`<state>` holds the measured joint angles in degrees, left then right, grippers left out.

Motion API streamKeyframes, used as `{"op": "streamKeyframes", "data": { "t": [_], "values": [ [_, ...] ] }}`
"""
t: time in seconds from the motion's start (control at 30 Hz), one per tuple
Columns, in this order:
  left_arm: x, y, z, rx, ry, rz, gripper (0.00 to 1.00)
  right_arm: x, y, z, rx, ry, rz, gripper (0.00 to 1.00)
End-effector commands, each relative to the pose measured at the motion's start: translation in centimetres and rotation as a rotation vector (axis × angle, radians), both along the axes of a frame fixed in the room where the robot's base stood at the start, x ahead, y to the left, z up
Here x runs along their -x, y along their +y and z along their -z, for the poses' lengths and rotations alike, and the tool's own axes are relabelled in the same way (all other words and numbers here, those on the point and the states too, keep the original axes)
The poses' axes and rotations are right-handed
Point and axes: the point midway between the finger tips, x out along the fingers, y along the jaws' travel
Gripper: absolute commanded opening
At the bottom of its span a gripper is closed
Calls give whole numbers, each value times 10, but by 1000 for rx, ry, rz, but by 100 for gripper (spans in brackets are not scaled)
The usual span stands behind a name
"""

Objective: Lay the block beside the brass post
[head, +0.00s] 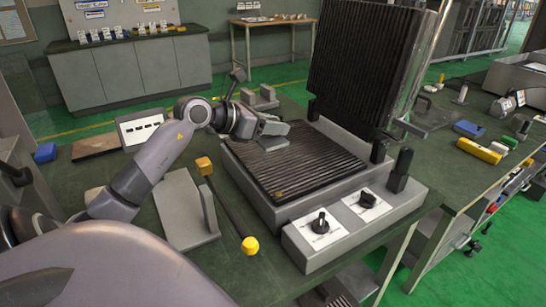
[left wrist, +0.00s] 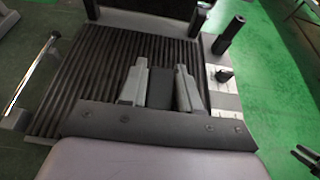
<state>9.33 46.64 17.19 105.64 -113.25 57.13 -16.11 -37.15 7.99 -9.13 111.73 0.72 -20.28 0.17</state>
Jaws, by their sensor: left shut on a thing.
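My left gripper (head: 276,136) is over the ribbed lower plate (head: 318,160) of the open heating press, near its back left part. In the left wrist view the gripper (left wrist: 161,90) is shut on a dark grey block (left wrist: 160,92), with a finger on each side. In the head view the block is mostly hidden by the gripper. I cannot tell whether it touches the plate. A small brass-coloured piece (head: 279,194), possibly the brass post, shows at the plate's front left edge, apart from the gripper.
The press's ribbed lid (head: 365,60) stands raised behind the plate. Two knobs (head: 320,222) and a black upright handle (head: 400,168) are at its front. A rod with yellow ends (head: 249,244) and a grey bracket (head: 183,210) lie left of it.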

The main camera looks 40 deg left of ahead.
Motion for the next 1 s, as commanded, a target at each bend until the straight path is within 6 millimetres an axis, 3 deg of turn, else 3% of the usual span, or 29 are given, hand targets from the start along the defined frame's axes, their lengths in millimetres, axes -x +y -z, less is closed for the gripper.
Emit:
{"op": "streamKeyframes", "data": {
  "t": [0.1, 0.6, 1.0],
  "values": [
    [0, 0, 26, 5, 0, -2, 0, 0, 0, 0, 0, 0, 0, 43],
    [0, 0, 84, 2, -2, -2, 0, 0, 0, 2, 0, 1, 0, 43],
    [0, 0, 90, -2, -3, 0, 0, 1, 0, 5, 0, 2, 0, 43]
  ]
}}
